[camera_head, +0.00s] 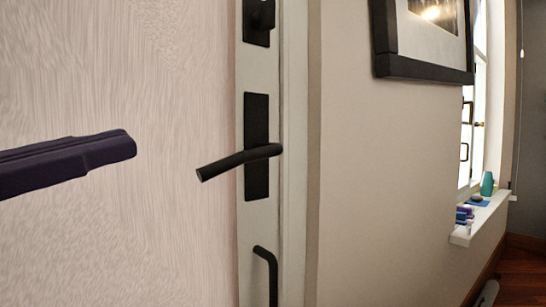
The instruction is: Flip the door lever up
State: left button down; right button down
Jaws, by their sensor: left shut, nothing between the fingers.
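The black door lever (230,162) points left from its upright black plate (257,115) on the pale door (180,60). Its free end hangs a little lower than its pivot, so it tilts slightly down to the left. My left gripper (128,146) comes in from the left edge, dark and shut, with nothing in it. In the picture its tip is left of the lever's free end and slightly higher, with a clear gap between them. How far it is from the door is hard to tell. My right gripper is out of view.
A black knob or lock (259,17) sits above the lever plate and a black pull handle (267,268) below it. A black-framed picture (424,68) hangs on the right wall. A window sill (482,219) with small items juts out at far right.

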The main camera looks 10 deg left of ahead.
aim_at(235, 158)
pick_arm(q)
jog(key=shift+w+d+f+b, duration=0.25)
jog(key=shift+w+d, duration=0.5)
jog(key=shift+w, duration=1)
jog(key=shift+w+d+f+b, duration=0.15)
jog(key=shift+w+d+b, duration=0.45)
jog(key=shift+w, duration=1.15)
jog(key=shift+w+d+f+b, duration=0.1)
jog(key=shift+w+d+f, duration=0.1)
jog(key=shift+w+d, duration=1.15)
jog(key=shift+w+a, duration=0.4)
jog(key=shift+a, duration=0.05)
